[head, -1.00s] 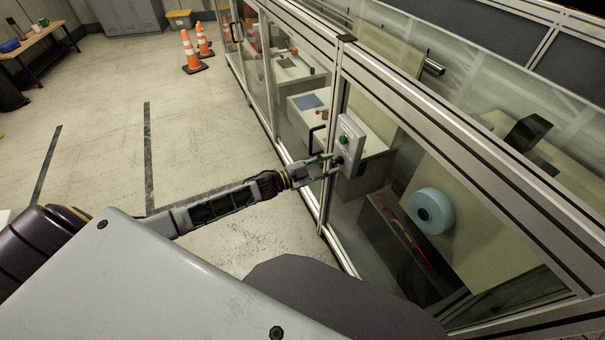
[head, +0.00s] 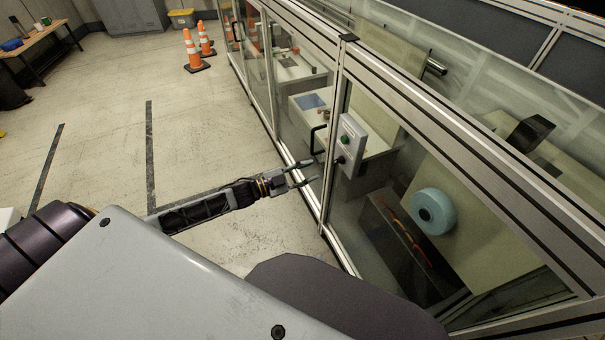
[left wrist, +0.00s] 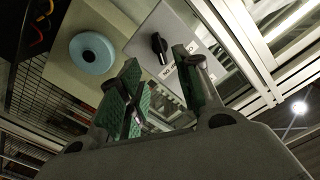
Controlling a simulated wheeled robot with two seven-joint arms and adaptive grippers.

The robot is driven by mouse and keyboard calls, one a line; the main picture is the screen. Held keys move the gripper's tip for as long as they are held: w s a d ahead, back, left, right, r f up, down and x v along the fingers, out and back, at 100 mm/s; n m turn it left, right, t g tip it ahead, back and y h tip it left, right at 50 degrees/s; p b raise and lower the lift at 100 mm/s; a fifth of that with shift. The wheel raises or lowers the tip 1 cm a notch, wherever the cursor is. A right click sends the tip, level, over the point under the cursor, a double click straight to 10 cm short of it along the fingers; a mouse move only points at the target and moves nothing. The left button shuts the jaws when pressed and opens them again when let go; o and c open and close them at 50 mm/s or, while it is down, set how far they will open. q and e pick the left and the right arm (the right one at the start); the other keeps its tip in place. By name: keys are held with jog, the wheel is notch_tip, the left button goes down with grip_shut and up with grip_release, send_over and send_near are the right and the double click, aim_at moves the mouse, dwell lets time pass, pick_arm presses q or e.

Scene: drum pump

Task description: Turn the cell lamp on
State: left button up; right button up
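A grey control box (head: 350,147) is mounted on the frame post of the glazed cell. In the left wrist view the black knob (left wrist: 159,45) shows on the box face (left wrist: 180,30) beyond the fingertips, beside a partly covered label. My left gripper (head: 313,172) is open and empty, a little to the left of the box and apart from the knob. Its green-padded fingers also show in the left wrist view (left wrist: 160,85). My right gripper is not in view.
The glazed cell's metal frame (head: 330,185) runs beside the gripper. A black door handle (head: 316,138) sits just left of the box. A light-blue round part (head: 432,211) is behind the glass. Traffic cones (head: 195,52) stand far off; the floor at left is clear.

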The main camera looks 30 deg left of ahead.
pick_arm(q)
jog(key=shift+s+a, duration=0.5)
jog(key=shift+s, duration=0.05)
dwell(0.4)
